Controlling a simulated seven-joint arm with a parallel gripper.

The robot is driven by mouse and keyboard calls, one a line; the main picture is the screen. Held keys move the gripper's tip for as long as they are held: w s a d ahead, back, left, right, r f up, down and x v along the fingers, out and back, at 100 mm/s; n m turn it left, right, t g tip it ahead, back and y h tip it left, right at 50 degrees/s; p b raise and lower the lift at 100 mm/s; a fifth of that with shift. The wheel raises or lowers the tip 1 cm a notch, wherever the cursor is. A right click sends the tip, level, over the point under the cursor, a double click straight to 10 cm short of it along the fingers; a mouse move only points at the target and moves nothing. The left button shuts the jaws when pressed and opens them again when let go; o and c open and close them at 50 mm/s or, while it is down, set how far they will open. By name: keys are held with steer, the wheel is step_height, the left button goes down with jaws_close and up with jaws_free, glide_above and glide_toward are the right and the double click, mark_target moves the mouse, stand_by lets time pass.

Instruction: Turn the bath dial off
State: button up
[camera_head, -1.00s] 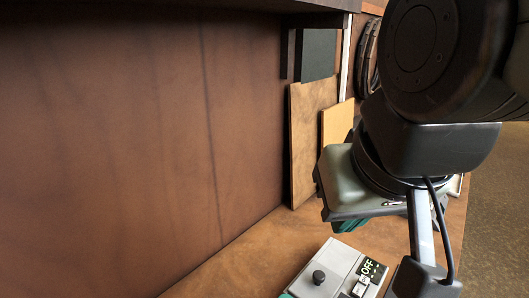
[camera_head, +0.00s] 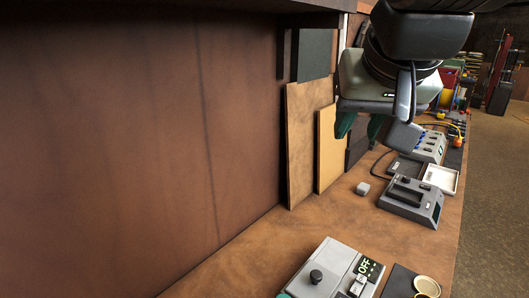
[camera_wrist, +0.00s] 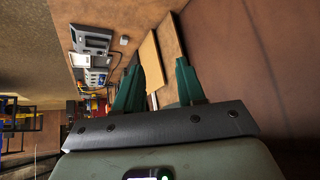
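A grey box device (camera_head: 335,268) sits at the bottom of the head view, partly cut off by the frame edge. It has a round black knob (camera_head: 316,276) on top and a dark panel with a lit green "OFF" (camera_head: 365,267). My gripper (camera_head: 360,126) hangs at the upper right of the head view, well above the bench and apart from the box. In the wrist view my gripper (camera_wrist: 159,72) has its two green fingers spread with nothing between them. The box is not visible in the wrist view.
Boards (camera_head: 308,140) lean against the brown wall. A small grey block (camera_head: 363,189), a grey device (camera_head: 411,201) and a white tray (camera_head: 441,178) stand on the bench (camera_head: 310,225). A round gold-rimmed item (camera_head: 427,286) lies right of the box. The bench's middle is clear.

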steer(key=w+d+m+h, duration=0.2)
steer(key=w+d+m, duration=0.2)
steer(key=w+d, duration=0.4)
steer(key=w+d+f+m+g, duration=0.25)
steer(key=d+f, duration=0.25)
steer(key=f, duration=0.5)
steer(key=s+d+f+m+g+y, duration=0.1)
steer(key=s+f+m+g+y, duration=0.3)
steer(key=f, duration=1.2)
steer(key=s+a+f+m+y, duration=0.1)
steer(key=a+f+m, duration=0.1)
steer(key=f, duration=0.3)
steer(key=s+a+f+m+y, duration=0.1)
steer(key=s+a+f, duration=0.1)
steer(key=f, duration=0.4)
steer(key=s+a+f+m+g+y, duration=0.1)
steer(key=s+a+f+m, duration=0.1)
steer(key=f, duration=0.4)
steer(key=shift+s+a+m+y, duration=0.2)
steer(key=shift+a+m+y, duration=0.15)
steer(key=shift+a, duration=0.3)
jaws_close()
